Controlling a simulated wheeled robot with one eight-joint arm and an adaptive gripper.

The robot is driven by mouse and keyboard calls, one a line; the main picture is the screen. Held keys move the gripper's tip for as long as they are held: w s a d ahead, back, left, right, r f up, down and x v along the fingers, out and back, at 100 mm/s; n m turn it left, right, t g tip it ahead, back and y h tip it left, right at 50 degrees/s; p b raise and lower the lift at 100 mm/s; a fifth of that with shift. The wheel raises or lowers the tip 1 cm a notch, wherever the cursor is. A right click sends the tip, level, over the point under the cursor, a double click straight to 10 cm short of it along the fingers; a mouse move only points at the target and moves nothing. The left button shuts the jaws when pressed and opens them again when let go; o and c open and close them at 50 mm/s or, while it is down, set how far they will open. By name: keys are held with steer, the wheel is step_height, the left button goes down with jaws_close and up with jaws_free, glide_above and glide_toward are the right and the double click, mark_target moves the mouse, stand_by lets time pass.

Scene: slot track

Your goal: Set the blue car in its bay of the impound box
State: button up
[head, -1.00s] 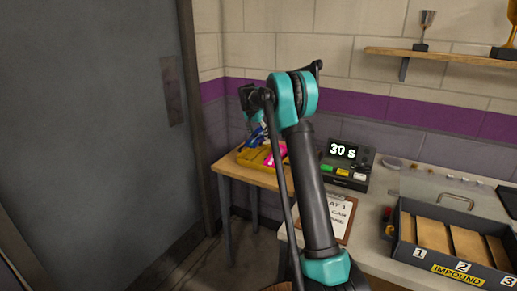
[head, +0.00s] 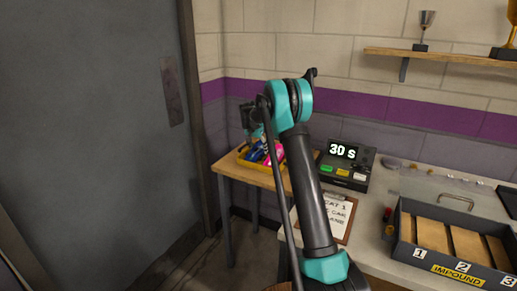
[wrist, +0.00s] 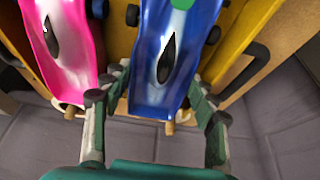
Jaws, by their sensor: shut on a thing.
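The blue car (wrist: 185,30) shows large in the wrist view, with a dark oval cockpit and a white-edged end toward me. My gripper (wrist: 158,85) has one finger on each side of it and is shut on it. In the head view the gripper (head: 254,128) is over the yellow tray (head: 243,160) on the far side table, and the blue car (head: 256,151) is at that tray beside the pink car. Whether the blue car touches the tray floor I cannot tell. The impound box (head: 412,258) is at the right, with numbered bays 1, 2 and 3 that look empty.
The pink car (wrist: 58,55) is close on the left of the blue car. A timer box (head: 345,170) reading 30 s and a clipboard (head: 338,215) lie between tray and impound box. A grey door (head: 90,130) is at left; a trophy shelf (head: 440,54) is above.

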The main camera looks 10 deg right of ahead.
steer(key=o, duration=1.3)
